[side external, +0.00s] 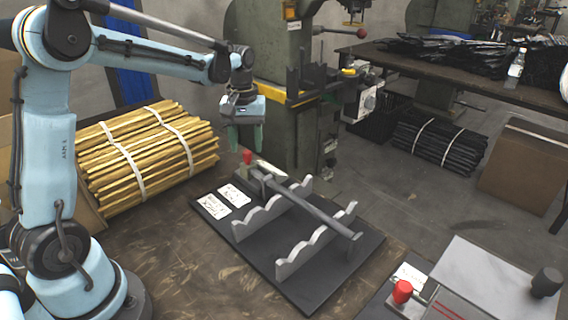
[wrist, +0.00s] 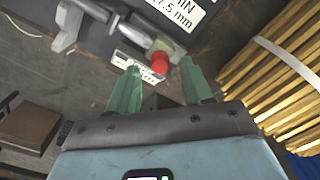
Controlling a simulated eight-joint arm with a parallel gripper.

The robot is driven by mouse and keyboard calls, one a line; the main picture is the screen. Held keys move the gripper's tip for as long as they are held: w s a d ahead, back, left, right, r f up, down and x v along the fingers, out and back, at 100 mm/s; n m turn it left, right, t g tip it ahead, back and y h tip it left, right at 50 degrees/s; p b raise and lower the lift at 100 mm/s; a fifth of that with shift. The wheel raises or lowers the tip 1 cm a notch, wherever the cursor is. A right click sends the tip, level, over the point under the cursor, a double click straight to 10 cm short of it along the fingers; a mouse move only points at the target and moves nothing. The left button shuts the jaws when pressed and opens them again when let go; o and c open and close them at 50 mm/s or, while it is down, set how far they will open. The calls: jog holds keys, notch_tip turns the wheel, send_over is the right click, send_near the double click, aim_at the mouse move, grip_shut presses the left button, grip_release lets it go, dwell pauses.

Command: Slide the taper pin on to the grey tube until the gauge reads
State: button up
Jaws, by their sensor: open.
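The grey tube (side external: 315,208) lies slanted across two scalloped grey supports (side external: 318,238) on a dark base plate (side external: 262,262). At its far left end is a block with an upright red cap (side external: 247,157) and a pale bar (side external: 271,170). I cannot tell which part is the taper pin. My gripper (side external: 245,146) is open, with green fingers pointing down, above and close to the red cap. In the wrist view the red cap (wrist: 160,62) shows between the fingertips, with no visible grip on it. No gauge reading is legible.
White labels (side external: 233,195) lie on the plate's left. Bundled yellow rods (side external: 150,150) lie left. A green press (side external: 290,90) stands behind.

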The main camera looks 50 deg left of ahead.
jog(key=shift+f, duration=0.85)
jog(key=c, duration=0.8)
jog(key=shift+d, duration=1)
jog(key=o, duration=0.8)
jog(key=shift+r, duration=0.1)
